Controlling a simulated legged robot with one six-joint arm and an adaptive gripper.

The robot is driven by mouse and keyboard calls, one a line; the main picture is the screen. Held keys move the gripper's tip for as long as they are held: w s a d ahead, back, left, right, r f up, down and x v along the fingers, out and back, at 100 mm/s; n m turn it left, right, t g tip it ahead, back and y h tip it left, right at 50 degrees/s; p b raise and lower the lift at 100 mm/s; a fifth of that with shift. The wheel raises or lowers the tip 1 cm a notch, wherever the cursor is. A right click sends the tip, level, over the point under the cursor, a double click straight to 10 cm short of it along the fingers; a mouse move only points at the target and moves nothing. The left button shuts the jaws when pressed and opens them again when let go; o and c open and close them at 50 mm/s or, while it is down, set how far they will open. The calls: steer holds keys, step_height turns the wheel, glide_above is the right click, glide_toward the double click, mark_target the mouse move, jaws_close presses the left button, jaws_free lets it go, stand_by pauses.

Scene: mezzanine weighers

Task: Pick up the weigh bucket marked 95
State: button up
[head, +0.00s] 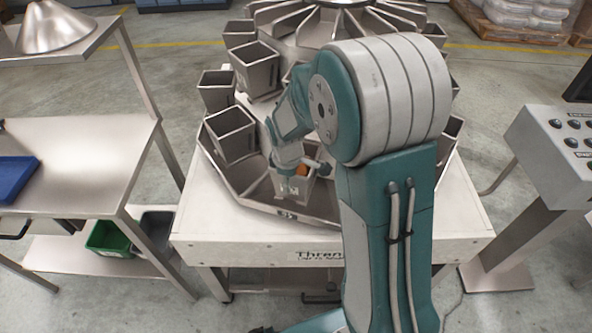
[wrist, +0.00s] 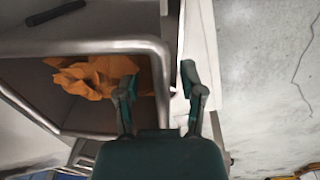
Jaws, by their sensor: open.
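A grey metal weigh bucket (head: 292,189) sits at the front of the round weigher, with a pale label on its front too small to read. Orange pieces show inside it in the wrist view (wrist: 98,76). My gripper (head: 303,170) is at this bucket's top and partly hides it. In the wrist view my gripper (wrist: 158,76) is open, with the bucket's rim (wrist: 163,75) between its fingers. The left finger is over the orange contents, the right one beyond the rim. Whether either finger touches the wall cannot be told. No number 95 is legible.
Other buckets (head: 229,135) ring the weigher (head: 240,180) close on the left. A steel table (head: 75,150) with a blue tray (head: 14,176) stands left, a green bin (head: 110,238) below it. A control console (head: 560,140) stands right.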

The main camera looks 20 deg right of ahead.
steer(key=shift+a+f, duration=0.15)
steer(key=shift+f, duration=0.1)
stand_by(0.4)
jaws_close()
